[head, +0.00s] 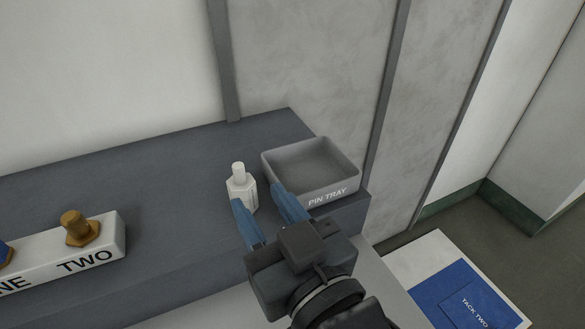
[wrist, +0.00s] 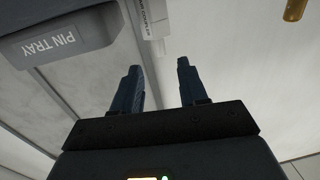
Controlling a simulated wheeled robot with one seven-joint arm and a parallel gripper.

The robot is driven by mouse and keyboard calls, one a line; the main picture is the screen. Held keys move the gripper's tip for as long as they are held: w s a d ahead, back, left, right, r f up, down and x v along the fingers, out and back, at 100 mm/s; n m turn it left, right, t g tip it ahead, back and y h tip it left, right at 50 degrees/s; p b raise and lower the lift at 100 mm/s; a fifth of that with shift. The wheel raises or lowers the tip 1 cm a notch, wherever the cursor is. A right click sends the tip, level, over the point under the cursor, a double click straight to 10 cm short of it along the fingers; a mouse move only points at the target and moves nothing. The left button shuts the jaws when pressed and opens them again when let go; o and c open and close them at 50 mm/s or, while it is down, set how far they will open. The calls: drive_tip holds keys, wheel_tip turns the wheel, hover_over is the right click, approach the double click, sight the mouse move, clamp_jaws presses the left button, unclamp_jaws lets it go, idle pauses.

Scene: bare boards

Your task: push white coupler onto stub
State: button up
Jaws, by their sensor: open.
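The white coupler (head: 240,188) stands upright on the dark grey bench, a faceted body with a narrower round top. It also shows at the top of the wrist view (wrist: 152,18), with a small printed label. My gripper (head: 257,195) is open and empty, its two blue fingers pointing toward the coupler from the front right. In the head view the left fingertip overlaps the coupler's lower edge; I cannot tell whether they touch. A brass stub (head: 79,229) with a hexagonal base stands on a white block (head: 110,238) at TWO. Part of it may show in the wrist view (wrist: 294,10).
A grey PIN TRAY (head: 335,187) stands just right of the coupler, close to my right finger, and looks empty. A blue piece (head: 4,254) is cut off at the left edge. The bench between block and coupler is clear. A blue TACK TWO panel (head: 470,295) lies lower right.

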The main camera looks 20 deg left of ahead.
sight(241, 170)
drive_tip(key=shift+r+p+x, duration=0.1)
drive_tip(key=shift+p+x, duration=0.3)
drive_tip(key=shift+x, duration=1.7)
drive_tip(key=shift+r+p+x, duration=0.15)
drive_tip(key=shift+p+x, duration=0.25)
drive_tip(key=shift+x, duration=1.7)
drive_tip(key=shift+c, duration=0.4)
clamp_jaws()
